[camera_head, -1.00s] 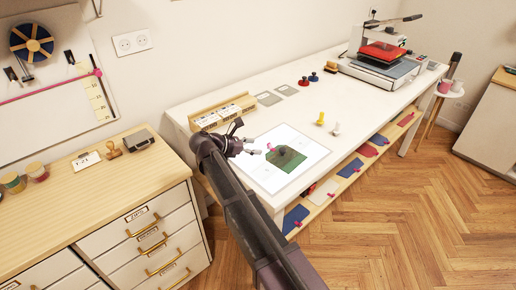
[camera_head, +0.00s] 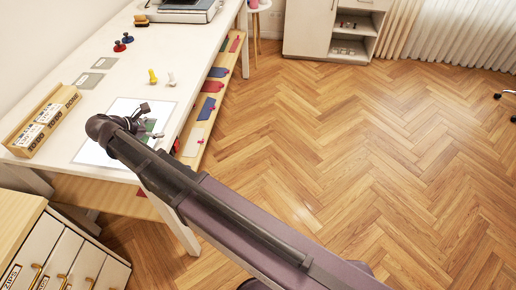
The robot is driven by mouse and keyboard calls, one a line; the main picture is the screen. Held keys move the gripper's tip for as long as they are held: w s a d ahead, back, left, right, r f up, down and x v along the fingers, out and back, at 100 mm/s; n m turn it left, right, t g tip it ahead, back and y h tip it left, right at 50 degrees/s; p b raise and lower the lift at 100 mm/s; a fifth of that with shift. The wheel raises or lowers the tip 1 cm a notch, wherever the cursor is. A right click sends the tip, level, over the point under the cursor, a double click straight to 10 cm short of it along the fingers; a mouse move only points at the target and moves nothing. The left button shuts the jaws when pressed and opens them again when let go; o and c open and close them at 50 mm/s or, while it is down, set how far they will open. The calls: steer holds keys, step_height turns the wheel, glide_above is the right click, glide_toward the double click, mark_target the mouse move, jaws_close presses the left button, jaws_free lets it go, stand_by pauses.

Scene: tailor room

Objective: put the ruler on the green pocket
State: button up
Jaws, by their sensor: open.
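The green pocket (camera_head: 150,126) lies on the white lit panel (camera_head: 92,152) on the table. Only part of it shows, because my arm and gripper cover the rest. My gripper (camera_head: 141,119) is over the panel beside the green pocket. It looks open, and I see nothing held in it. Whether it touches the pocket cannot be told. I cannot make out a ruler in this view.
A yellow stamp (camera_head: 152,77) and a white stamp (camera_head: 171,80) stand behind the panel. A wooden card box (camera_head: 40,122) is at the left. Flat coloured pieces lie on the shelf (camera_head: 190,146) under the table edge. The floor (camera_head: 350,170) at right is clear.

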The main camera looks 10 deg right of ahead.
steer(key=s+d+f+m+g+y, duration=0.2)
steer(key=s+d+m, duration=0.2)
steer(key=d+m, duration=0.3)
steer(key=s+d+f+m+g+y, duration=0.2)
steer(key=d+m, duration=0.5)
steer(key=d, duration=0.8)
steer(key=s+d+f+m+g+y, duration=0.2)
steer(key=s+d+m+y, duration=0.2)
steer(key=d, duration=0.7)
steer(key=s+m, duration=0.2)
steer(key=m, duration=0.1)
steer(key=shift+d+f, duration=0.35)
steer(key=shift+f, duration=0.05)
